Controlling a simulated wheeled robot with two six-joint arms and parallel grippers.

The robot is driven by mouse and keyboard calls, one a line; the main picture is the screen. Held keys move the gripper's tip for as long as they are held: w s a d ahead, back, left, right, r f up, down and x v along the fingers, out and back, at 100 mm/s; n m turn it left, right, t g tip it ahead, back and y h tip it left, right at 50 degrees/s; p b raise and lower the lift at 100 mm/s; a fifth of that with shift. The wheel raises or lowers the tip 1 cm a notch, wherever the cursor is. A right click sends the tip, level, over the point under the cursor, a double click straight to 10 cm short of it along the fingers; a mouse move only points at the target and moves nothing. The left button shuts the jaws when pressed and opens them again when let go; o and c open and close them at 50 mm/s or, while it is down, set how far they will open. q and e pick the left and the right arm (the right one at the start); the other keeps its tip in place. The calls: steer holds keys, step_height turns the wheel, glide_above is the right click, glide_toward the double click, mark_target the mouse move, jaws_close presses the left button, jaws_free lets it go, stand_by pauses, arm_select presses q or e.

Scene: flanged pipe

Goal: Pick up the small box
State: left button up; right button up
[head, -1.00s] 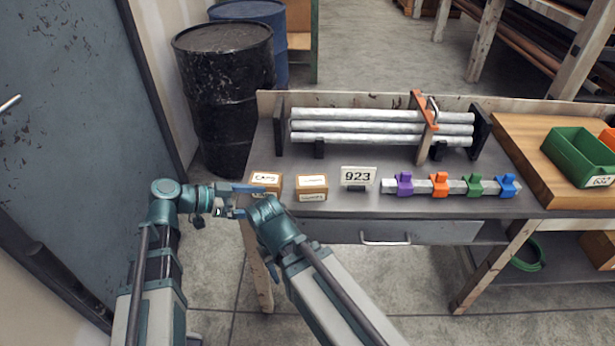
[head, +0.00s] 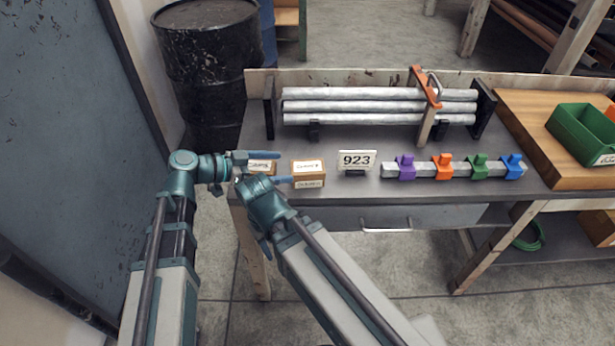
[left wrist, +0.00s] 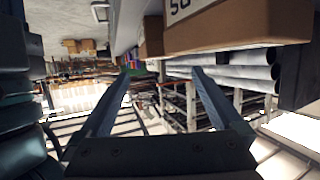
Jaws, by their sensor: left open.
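Two small brown cardboard boxes with white labels stand side by side at the front left of the bench. The left box (head: 259,168) is partly hidden by my gripper; the right box (head: 308,168) shows more fully. I cannot tell which one the task means. My left gripper (head: 276,168) is open and empty at the bench's front edge, with its fingers overlapping the left box in the head view. In the left wrist view its two fingers (left wrist: 160,88) are apart, and a near brown box (left wrist: 235,32) lies above and to the right, outside them.
A 923 sign (head: 356,160) stands right of the boxes, then a bar (head: 450,170) with coloured clips. Behind are grey pipes (head: 350,105) in a rack with an orange clamp (head: 424,88). A green bin (head: 583,133) is at right, a black drum (head: 208,75) back left.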

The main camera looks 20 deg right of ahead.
mark_target(304, 167)
arm_select(q)
steer(key=shift+x, duration=0.9)
steer(key=b+x, duration=0.2)
steer(key=x, duration=0.2)
steer(key=shift+w+d+f, duration=0.1)
steer(key=shift+w+f, duration=0.1)
steer(key=shift+f, duration=0.05)
steer(key=shift+d, duration=0.4)
jaws_close()
